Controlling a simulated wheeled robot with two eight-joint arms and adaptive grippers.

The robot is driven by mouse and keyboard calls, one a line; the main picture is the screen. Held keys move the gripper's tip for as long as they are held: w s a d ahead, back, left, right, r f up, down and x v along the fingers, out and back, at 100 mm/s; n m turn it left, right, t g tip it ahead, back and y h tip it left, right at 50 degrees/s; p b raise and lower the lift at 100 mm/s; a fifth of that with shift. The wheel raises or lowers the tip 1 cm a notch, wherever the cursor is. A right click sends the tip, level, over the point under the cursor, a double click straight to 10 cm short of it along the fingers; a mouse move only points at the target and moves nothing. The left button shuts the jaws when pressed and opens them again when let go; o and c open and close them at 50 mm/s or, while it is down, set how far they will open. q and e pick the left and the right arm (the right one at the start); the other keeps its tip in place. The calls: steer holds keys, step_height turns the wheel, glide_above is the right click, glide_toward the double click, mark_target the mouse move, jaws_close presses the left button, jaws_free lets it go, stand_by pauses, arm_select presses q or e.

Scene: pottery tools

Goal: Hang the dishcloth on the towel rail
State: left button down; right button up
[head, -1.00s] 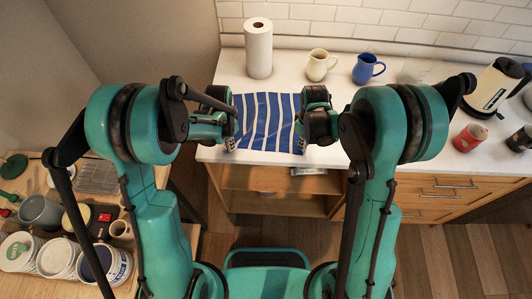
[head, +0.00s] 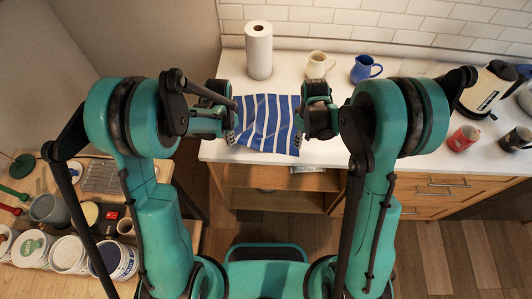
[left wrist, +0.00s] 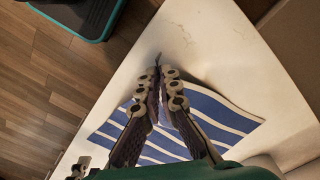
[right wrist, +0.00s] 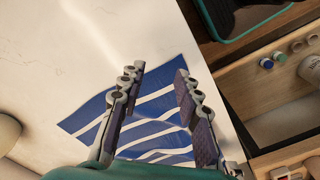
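The blue-and-white striped dishcloth (head: 268,118) lies mostly flat on the white counter, with its near edge at the counter's front. My left gripper (head: 230,136) is at its near left corner. In the left wrist view its fingers (left wrist: 165,76) are drawn close together at the edge of the cloth (left wrist: 215,112) and look shut on it; the pinch itself is hard to see. My right gripper (head: 300,138) is at the near right corner. In the right wrist view its fingers (right wrist: 160,72) stand apart on both sides of the cloth (right wrist: 155,103). I cannot make out a towel rail.
A paper towel roll (head: 258,50), a cream jug (head: 319,65) and a blue jug (head: 365,69) stand behind the cloth. A kettle (head: 487,88) and a red mug (head: 463,138) are at the right. Drawers (head: 440,190) are below. A side table with pots (head: 68,254) is at the left.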

mark_target(295, 152)
steer(key=shift+o, duration=0.7)
steer(key=shift+r, duration=0.15)
steer(key=c, duration=0.3)
step_height(295, 152, up, 5)
steer(key=s+a+m, duration=0.1)
steer(key=a, duration=0.2)
steer(key=f, duration=0.9)
steer(key=shift+s+d+f, duration=0.1)
steer(key=shift+d+f, duration=0.15)
jaws_close()
stand_by(0.3)
steer(key=shift+r, duration=2.5)
